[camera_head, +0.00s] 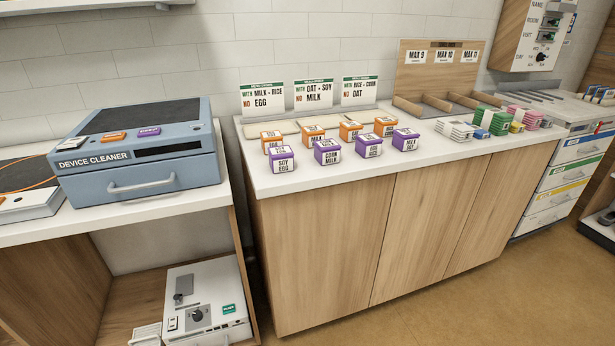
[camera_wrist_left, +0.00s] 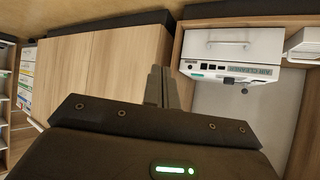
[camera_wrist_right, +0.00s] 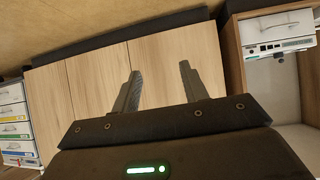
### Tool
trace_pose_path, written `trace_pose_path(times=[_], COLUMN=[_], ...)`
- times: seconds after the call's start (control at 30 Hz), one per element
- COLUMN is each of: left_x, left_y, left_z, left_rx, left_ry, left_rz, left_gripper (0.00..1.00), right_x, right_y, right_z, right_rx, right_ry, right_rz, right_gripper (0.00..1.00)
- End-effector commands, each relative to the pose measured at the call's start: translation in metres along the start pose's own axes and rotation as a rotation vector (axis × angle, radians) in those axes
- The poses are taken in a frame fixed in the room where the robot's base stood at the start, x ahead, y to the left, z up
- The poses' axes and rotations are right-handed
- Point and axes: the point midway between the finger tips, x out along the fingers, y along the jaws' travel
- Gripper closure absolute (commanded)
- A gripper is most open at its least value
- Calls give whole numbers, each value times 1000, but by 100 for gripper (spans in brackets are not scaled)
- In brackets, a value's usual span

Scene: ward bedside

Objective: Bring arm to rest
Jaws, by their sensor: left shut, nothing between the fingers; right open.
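My left gripper (camera_wrist_left: 161,88) shows in the left wrist view with its two fingers together and nothing between them. It points toward the wooden cabinet fronts and the open shelf. My right gripper (camera_wrist_right: 159,80) shows in the right wrist view with its fingers spread apart and nothing between them. It faces the wooden cabinet doors (camera_wrist_right: 95,85). Neither gripper nor arm shows in the head view. Neither gripper touches anything that I can see.
A white counter (camera_head: 265,180) holds several purple and orange boxes (camera_head: 328,152) and three label cards (camera_head: 262,98). A blue device cleaner (camera_head: 140,160) stands on the left counter. A white machine (camera_head: 205,310) sits on the shelf below. Open floor (camera_head: 420,310) lies in front.

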Motion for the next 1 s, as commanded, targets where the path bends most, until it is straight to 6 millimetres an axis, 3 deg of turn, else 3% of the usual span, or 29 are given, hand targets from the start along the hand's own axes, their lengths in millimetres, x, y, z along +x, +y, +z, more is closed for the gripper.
trace_pose_path(times=[0.03,0.1,0.2,0.3,0.4,0.5,0.6,1.0], left_x=[-30,-61,-110,-156,-191,-213,-222,-223], left_y=[-2,-4,-6,-6,-6,-6,-6,-6], left_z=[26,74,131,172,198,214,221,223], left_rx=[-3,-7,-13,-18,-21,-24,-25,-25], left_ry=[-131,-293,-496,-654,-765,-831,-859,-865], left_rz=[-4,-8,-12,-15,-18,-19,-19,-20], left_gripper=[100,100,100,100,100,100,100,100], right_x=[-30,-61,-110,-156,-191,-213,-222,-223], right_y=[2,4,6,6,6,6,6,6], right_z=[26,74,131,172,198,214,221,224], right_rx=[3,7,12,17,21,24,25,25], right_ry=[-131,-293,-496,-654,-765,-831,-860,-865], right_rz=[4,7,12,15,17,19,19,19], right_gripper=[56,56,56,56,56,56,56,56])
